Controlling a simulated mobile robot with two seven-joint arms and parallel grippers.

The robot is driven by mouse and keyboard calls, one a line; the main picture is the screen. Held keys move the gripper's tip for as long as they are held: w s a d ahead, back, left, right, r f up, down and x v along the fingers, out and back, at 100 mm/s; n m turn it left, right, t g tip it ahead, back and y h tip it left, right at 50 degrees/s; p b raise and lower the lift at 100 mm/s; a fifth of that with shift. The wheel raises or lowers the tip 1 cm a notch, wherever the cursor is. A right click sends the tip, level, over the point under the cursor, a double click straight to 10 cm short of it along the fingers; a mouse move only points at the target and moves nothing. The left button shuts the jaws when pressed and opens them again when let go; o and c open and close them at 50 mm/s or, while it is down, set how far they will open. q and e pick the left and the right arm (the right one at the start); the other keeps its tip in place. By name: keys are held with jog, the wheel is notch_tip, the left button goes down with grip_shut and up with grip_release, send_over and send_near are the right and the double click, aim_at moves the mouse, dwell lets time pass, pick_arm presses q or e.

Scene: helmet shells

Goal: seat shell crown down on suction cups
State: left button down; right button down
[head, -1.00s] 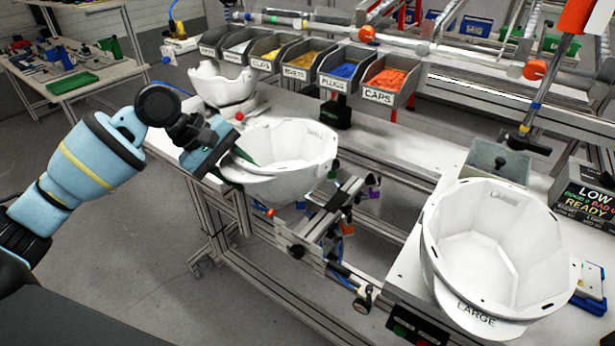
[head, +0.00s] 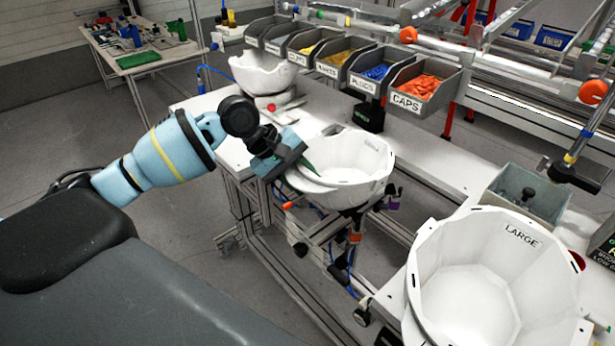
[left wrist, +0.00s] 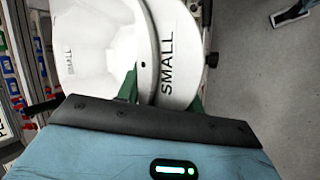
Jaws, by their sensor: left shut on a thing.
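A white faceted shell (head: 350,155) is crown down, its open side up. My left gripper (head: 300,168) is shut on its near-left brim. The shell is over a fixture (head: 335,228) with a metal frame and coloured fittings. The suction cups are hidden under the shell, so I cannot tell whether it touches them. My right gripper is not in view.
A large white shell (head: 480,265) marked LARGE stands at the right front. Another white shell (head: 262,70) is on a stand at the back left. Labelled bins (head: 420,90) line the bench's back. A grey open box (head: 528,190) is behind the large shell.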

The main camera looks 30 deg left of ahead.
pick_arm(q)
jog(key=shift+r, duration=0.1)
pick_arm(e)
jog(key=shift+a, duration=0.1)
pick_arm(q)
jog(key=shift+w+t+h, duration=0.2)
jog(key=shift+t+h, duration=0.1)
jog(key=shift+t, duration=0.1)
jog(key=shift+w+d+f, duration=0.25)
jog(key=shift+w+d, duration=0.05)
jog(key=shift+w, duration=0.3)
jog(key=shift+w+d+f+b, duration=0.2)
jog(key=shift+w+d+f, duration=0.1)
jog(key=shift+w, duration=0.4)
jog(key=shift+w+d+f+b, duration=0.2)
jog(key=shift+w+f, duration=0.15)
jog(key=shift+w, duration=0.4)
jog(key=shift+w+d+f+b, duration=0.15)
jog(key=shift+w+d+f, duration=0.15)
jog(key=shift+w, duration=0.4)
jog(key=shift+f, duration=1.95)
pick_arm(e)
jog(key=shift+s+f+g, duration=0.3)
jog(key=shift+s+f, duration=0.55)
pick_arm(q)
jog(key=c, duration=0.8)
grip_release()
jog(key=shift+c, duration=0.2)
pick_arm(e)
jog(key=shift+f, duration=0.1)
